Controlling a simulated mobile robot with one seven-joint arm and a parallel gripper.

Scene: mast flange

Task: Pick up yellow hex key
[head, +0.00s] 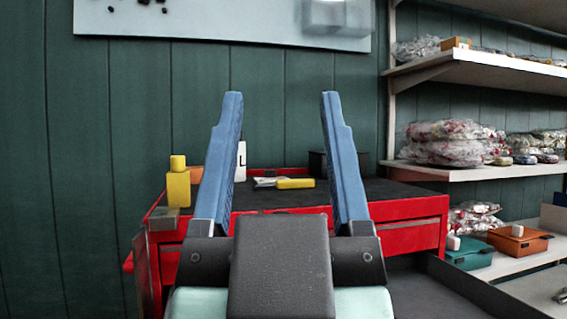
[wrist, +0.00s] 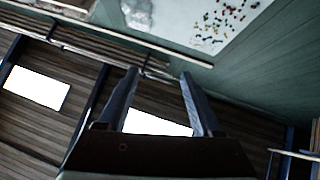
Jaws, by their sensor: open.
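A yellow-handled tool (head: 295,183) lies on the dark top of the red tool cabinet (head: 400,208), with a pale metallic part at its left end. It is small, and I cannot tell for sure that it is the hex key. My gripper (head: 281,95) is raised in front of the cabinet, its two blue fingers pointing up and wide apart with nothing between them. In the head view the tool appears between the fingers, farther back. In the wrist view the open fingers (wrist: 158,73) point at ceiling beams and bright panels; no tool shows there.
A white bottle (head: 241,161) is partly behind the left finger. A dark box (head: 318,163) sits at the back. Shelves (head: 470,72) with bagged goods and small boxes stand right.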

